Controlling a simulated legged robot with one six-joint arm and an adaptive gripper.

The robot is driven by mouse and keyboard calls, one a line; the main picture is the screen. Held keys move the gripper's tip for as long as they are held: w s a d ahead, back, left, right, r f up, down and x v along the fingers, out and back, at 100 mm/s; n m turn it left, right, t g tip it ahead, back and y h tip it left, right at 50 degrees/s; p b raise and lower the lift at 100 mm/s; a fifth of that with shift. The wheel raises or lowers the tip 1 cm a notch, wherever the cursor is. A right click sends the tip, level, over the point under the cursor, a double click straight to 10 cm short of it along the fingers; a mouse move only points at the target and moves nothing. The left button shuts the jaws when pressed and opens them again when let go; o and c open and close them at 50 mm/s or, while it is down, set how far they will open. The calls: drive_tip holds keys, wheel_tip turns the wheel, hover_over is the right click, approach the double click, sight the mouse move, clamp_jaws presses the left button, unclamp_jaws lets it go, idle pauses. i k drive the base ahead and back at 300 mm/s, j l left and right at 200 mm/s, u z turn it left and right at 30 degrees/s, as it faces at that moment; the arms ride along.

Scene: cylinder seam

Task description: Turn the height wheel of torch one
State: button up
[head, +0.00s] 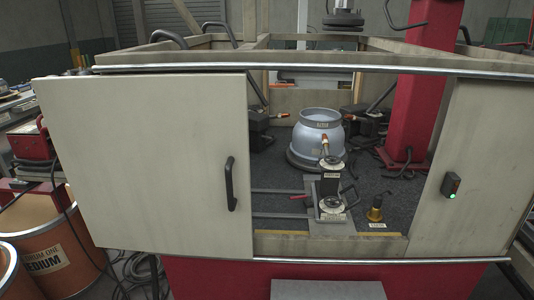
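Inside the open-fronted enclosure stands a small torch stand (330,185) with a dark column and pale round parts at its top and foot. Labels on the stand are too small to read. My gripper is not in view.
A pale sliding door (150,165) with a black handle (231,184) covers the left side. A right panel (480,155) carries a green-lit switch (450,185). A red column (420,90) stands inside. A brass fitting (375,210) sits right of the stand. Drums (50,250) stand left.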

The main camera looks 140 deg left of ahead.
sight(332, 160)
drive_tip(key=u, duration=4.25)
drive_tip(key=i+j, duration=0.1)
drive_tip(key=i, duration=0.4)
drive_tip(key=i+z, duration=0.1)
drive_tip(key=i, duration=0.45)
drive_tip(key=i+j, duration=0.2)
drive_tip(key=i, duration=0.3)
drive_tip(key=l+z, duration=0.05)
